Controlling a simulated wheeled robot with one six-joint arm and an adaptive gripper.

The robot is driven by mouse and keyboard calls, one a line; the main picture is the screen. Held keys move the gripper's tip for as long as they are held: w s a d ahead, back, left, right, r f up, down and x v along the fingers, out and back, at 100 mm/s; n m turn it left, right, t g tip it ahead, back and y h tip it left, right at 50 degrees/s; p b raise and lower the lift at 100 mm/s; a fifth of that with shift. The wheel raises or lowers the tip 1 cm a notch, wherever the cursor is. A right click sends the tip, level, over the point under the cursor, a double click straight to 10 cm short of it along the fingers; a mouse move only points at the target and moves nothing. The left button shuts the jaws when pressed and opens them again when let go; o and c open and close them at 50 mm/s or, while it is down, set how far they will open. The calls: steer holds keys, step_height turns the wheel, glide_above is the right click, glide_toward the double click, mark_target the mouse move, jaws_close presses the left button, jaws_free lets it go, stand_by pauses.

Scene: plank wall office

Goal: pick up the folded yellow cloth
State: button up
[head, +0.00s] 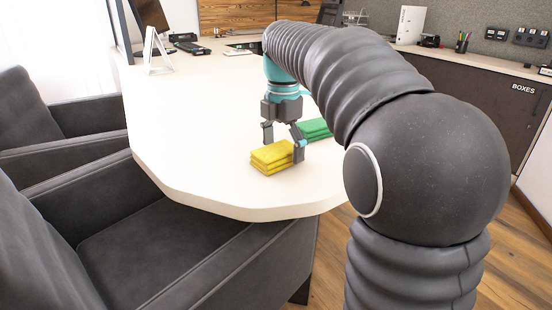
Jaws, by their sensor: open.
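The folded yellow cloth (271,157) lies flat on the white desk (205,150), near its rounded front end. My gripper (284,146) is open and points down at the cloth. One finger shows at the cloth's far side and the other at its right side. I cannot tell whether either finger touches the cloth. A folded green cloth (316,128) lies just behind and to the right of the yellow one, partly hidden by my gripper and arm.
Grey armchairs (140,245) stand along the desk's left side. The desk to the left of the cloth is clear. A dark cabinet (490,100) stands behind at right.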

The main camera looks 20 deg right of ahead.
mark_target(287, 145)
steer(key=shift+f, duration=0.1)
steer(key=shift+c, duration=0.3)
steer(key=c, duration=1.1)
steer(key=shift+r, duration=0.6)
steer(key=r, duration=0.1)
steer(key=r+p, duration=0.1)
steer(key=d+r, duration=0.1)
steer(key=r, duration=0.1)
steer(key=shift+w+d, duration=0.1)
steer(key=shift+w, duration=0.15)
steer(key=w+d+r+p, duration=0.1)
steer(key=d+r, duration=0.1)
steer(key=d, duration=0.1)
steer(key=w+d+r+p, duration=0.1)
steer(key=d+r, duration=0.1)
steer(key=d, duration=0.1)
steer(key=w+d+r+p, duration=0.1)
steer(key=d+r, duration=0.1)
steer(key=d, duration=0.2)
steer(key=shift+w, duration=0.1)
steer(key=shift+f, duration=0.1)
